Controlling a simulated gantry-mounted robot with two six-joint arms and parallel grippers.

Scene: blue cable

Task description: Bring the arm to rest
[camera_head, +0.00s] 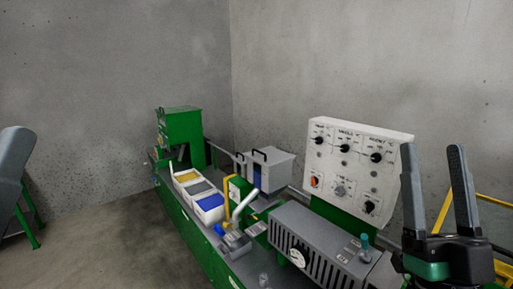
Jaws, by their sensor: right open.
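My right gripper (432,190) stands at the right edge of the head view, with its two dark fingers pointing up. The fingers are spread apart with nothing between them. It is in front of the right end of the green machine bench (207,245) and touches nothing that I can see. My left gripper is not in view. A grey rounded shape shows at the left edge, cut off by the frame. I cannot make out a blue cable.
The bench carries a white control panel (347,168) with knobs, a grey vented housing (315,243), white bins (209,208) with yellow, grey and blue contents, and a green box (180,128). Yellow rails (490,200) stand behind my right gripper. Concrete walls close the back. Floor (110,235) at left is clear.

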